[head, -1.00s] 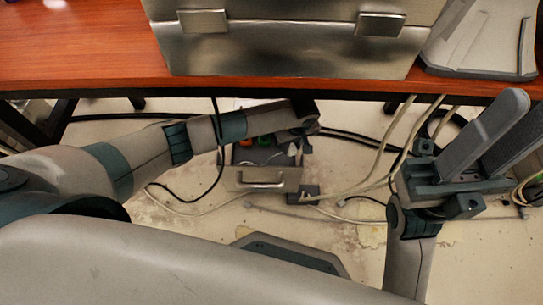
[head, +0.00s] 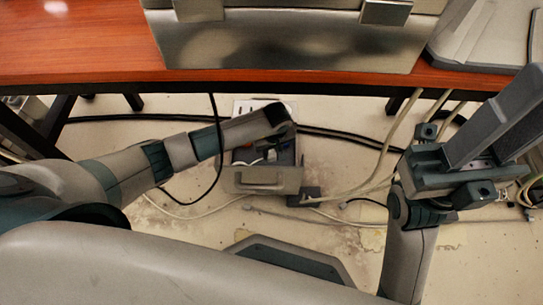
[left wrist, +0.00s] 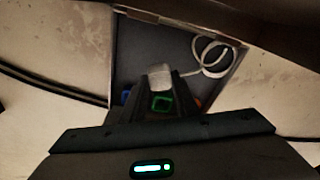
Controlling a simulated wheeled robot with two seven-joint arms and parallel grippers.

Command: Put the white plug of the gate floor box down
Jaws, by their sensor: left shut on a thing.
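A grey floor box (head: 262,186) with a handle on its front stands open on the floor under the table. In the left wrist view its dark inside (left wrist: 137,45) shows. My left gripper (left wrist: 160,88) points down into the box and is shut on a white plug (left wrist: 159,74). A white cord (left wrist: 213,70) loops in the box to the right of the plug. Below the plug, between the fingers, a green piece (left wrist: 162,103) shows. In the head view my left wrist hides the plug. My right gripper (head: 506,112) is open and empty, raised at the right.
The wooden table edge (head: 110,80) runs above the box, with a metal case (head: 290,45) on it. Black cables (head: 345,138) and pale cables (head: 385,150) cross the floor. A small dark block (head: 304,197) lies right of the box.

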